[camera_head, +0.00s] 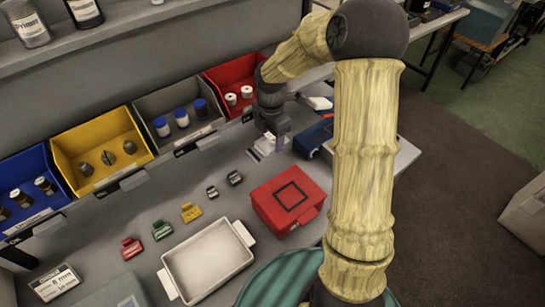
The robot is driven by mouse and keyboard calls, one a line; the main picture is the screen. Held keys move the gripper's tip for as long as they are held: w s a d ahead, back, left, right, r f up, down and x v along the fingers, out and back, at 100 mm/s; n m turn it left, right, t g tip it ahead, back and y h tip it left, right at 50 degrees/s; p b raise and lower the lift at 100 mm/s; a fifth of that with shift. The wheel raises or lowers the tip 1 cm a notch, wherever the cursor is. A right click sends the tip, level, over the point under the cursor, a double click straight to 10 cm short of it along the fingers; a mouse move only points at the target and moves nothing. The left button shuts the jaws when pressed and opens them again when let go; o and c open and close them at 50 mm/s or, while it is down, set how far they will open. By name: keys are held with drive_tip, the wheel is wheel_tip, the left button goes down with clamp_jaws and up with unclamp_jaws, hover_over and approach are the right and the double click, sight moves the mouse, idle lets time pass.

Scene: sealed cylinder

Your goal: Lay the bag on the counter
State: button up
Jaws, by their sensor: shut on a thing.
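My gripper (277,140) points down over the back right part of the grey counter (205,178), in front of the red bin. It is shut on a small, pale, partly see-through thing, which I take to be the bag (283,145). The jaws and my wrist hide most of it, and its outline is too small to read clearly. I cannot tell whether it touches the counter. Small white and dark items (263,146) lie just left of the jaws.
A blue device (313,137) stands right of my gripper. A red box (288,200), a white tray (207,262) and several small coloured clips lie nearer. Bare counter lies between clips and bins.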

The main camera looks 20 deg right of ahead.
sight(272, 137)
wheel_tip(272, 137, down, 5)
drive_tip(key=shift+d+f, duration=0.1)
drive_tip(key=shift+f, duration=1.85)
drive_tip(key=shift+f, duration=0.1)
drive_tip(key=o, duration=1.1)
drive_tip(key=shift+c, duration=0.2)
wheel_tip(272, 137, up, 12)
drive_tip(key=shift+r, duration=0.15)
